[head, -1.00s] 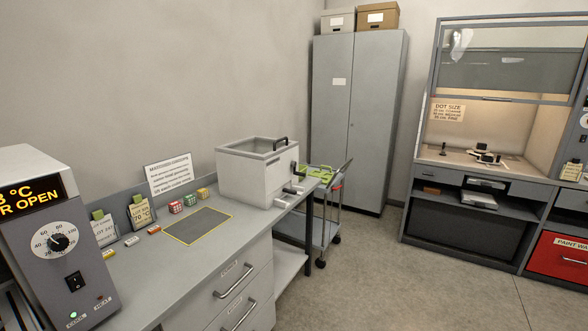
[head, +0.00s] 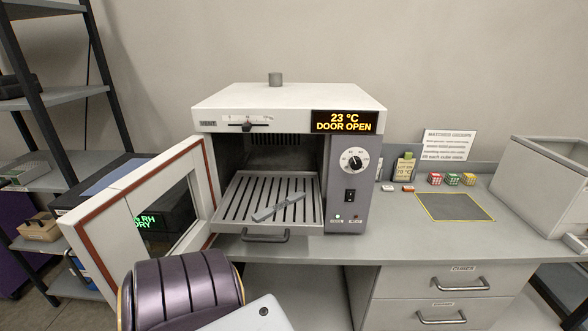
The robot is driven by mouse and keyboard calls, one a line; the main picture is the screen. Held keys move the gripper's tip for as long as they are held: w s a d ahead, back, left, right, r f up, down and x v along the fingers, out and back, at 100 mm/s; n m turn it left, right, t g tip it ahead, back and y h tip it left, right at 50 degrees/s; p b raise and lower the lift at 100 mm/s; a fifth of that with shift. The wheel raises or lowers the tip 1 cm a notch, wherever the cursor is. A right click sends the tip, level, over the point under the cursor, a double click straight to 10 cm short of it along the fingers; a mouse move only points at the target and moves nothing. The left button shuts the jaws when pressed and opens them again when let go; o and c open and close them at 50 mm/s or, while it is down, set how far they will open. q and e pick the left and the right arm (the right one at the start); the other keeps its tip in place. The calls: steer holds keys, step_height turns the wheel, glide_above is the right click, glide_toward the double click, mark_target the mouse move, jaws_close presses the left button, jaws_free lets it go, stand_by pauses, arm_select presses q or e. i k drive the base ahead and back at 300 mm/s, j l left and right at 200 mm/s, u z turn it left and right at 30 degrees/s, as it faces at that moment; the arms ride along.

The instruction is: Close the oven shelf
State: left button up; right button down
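The oven (head: 290,104) stands on the bench in the head view, its display reading 23 °C, DOOR OPEN. Its door (head: 140,215) is swung open to the left. The slatted oven shelf (head: 250,187) is pulled out of the chamber towards me, with a dark handle (head: 251,238) on its front edge. A small flat grey piece (head: 278,207) lies on the shelf. Part of my own arm, dark and ribbed, shows at the bottom, below the door and shelf. Neither gripper's fingers are in view.
The open door takes up the space left of the oven. A black shelving rack (head: 40,105) stands further left. On the bench to the right are small cubes (head: 452,179), a yellow-edged dark mat (head: 455,207) and a grey open-topped box (head: 545,185).

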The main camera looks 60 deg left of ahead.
mark_target(249, 192)
steer(key=u, duration=2.15)
